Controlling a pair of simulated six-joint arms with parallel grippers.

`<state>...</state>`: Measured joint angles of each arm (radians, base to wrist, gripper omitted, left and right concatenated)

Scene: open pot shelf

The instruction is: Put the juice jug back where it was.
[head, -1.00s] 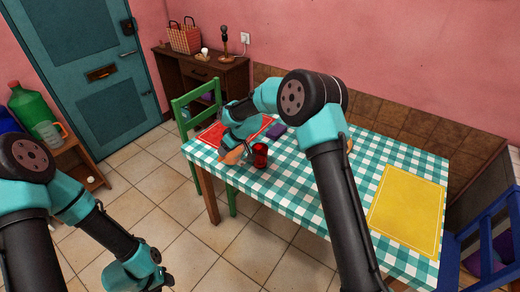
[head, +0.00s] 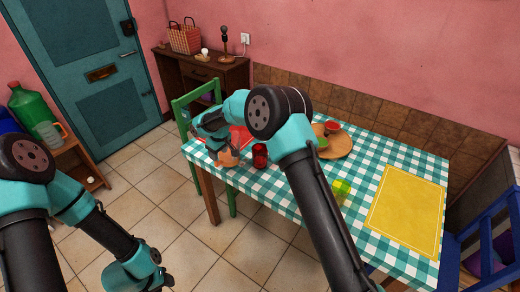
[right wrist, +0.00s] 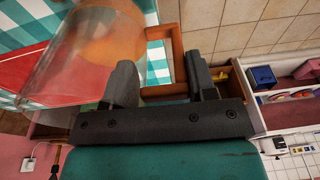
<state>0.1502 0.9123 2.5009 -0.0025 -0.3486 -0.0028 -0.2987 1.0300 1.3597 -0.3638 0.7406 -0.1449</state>
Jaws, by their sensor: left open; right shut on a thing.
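The juice jug (right wrist: 105,50) is clear with orange juice and an orange-brown handle (right wrist: 178,60); it fills the upper left of the right wrist view. My right gripper (right wrist: 163,80) is shut on the handle. In the head view, the right gripper (head: 215,138) is at the table's left end, and an orange part of the jug (head: 228,157) shows below it. The rest is hidden by my arm; I cannot tell whether the jug touches the table. My left gripper (head: 166,279) is open and empty, low over the floor.
A dark red cup (head: 260,156) stands just right of the jug on the checked tablecloth (head: 285,190). A red mat (head: 241,137), round board (head: 340,146), yellow-green item (head: 341,191) and yellow mat (head: 407,212) lie around. A grey jug (head: 48,134) stands on the left shelf.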

